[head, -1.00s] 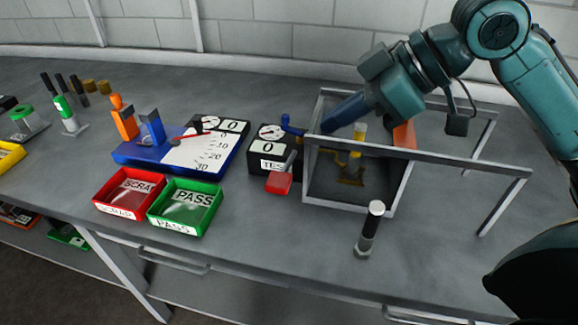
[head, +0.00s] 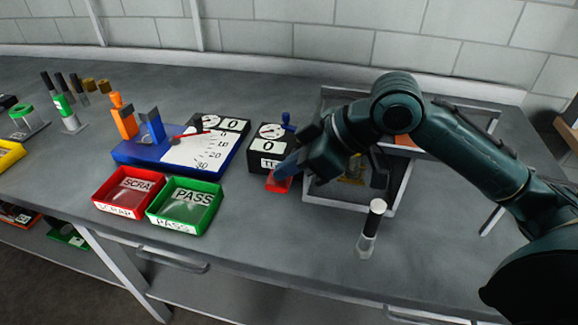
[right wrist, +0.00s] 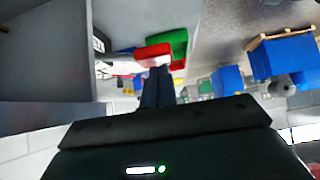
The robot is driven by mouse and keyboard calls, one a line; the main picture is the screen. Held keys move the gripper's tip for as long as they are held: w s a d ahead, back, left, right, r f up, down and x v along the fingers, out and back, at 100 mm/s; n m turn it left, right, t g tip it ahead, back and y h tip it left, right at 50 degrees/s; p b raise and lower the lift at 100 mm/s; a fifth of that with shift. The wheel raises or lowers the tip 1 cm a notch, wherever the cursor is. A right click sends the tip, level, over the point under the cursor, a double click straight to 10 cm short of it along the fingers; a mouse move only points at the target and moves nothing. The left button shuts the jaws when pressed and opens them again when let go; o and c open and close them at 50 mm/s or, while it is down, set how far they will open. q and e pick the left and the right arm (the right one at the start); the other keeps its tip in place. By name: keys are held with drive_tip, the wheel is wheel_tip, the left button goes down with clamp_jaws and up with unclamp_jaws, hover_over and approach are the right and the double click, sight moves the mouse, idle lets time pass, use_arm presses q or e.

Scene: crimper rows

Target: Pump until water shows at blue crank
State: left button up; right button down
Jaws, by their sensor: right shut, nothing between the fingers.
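A red pad (head: 277,185) shows at the box's front, on the bench side. My right gripper (head: 281,172) is shut and empty, its blue fingers just above or touching the red pad; I cannot tell which. The shut fingers also show in the right wrist view (right wrist: 157,84). No water is visible at the crank. My left gripper is out of view.
A grey frame enclosure (head: 398,195) stands right of the box, partly behind my right arm. A clear cylinder with a white cap (head: 370,228) stands before it. Red SCRAP (head: 105,205) and green PASS (head: 158,221) trays sit to the left, before a blue gauge board (head: 130,155).

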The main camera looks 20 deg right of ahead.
idle(0.3)
drive_tip(key=shift+s+a+f+p, duration=0.15)
drive_tip(key=shift+s+f+p, duration=0.15)
drive_tip(key=shift+f, duration=0.65)
